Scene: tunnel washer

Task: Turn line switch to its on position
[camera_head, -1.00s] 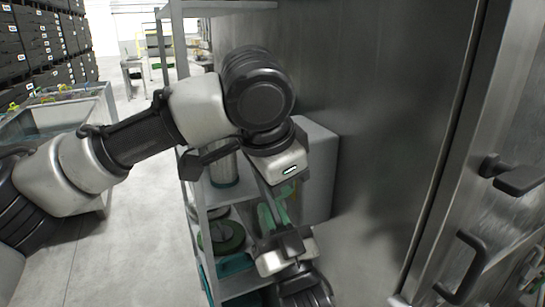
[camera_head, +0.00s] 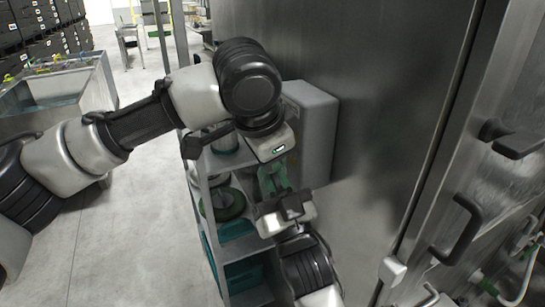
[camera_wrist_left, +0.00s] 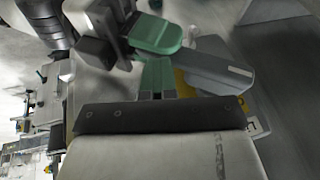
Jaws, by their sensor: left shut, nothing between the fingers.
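My left gripper (camera_head: 270,182) is shut and empty, its green fingertips pointing down beside the metal wall. In the left wrist view its green fingertips (camera_wrist_left: 157,80) show above its dark bar. A grey box (camera_head: 312,130) is on the wall just right of and behind this gripper. In the wrist view a yellow plate (camera_wrist_left: 183,84) and a grey part with a pale mark lie right behind the fingertips. I cannot make out the line switch's handle or its position. My right gripper (camera_head: 284,211) is just below the left one; its fingers are unclear.
A metal shelf rack (camera_head: 208,205) with green-rimmed reels (camera_head: 224,204) and teal bins stands behind my arms. A steel door with black handles (camera_head: 458,228) is at the right. A steel basin (camera_head: 60,95) is at the far left. Grey floor is clear at lower left.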

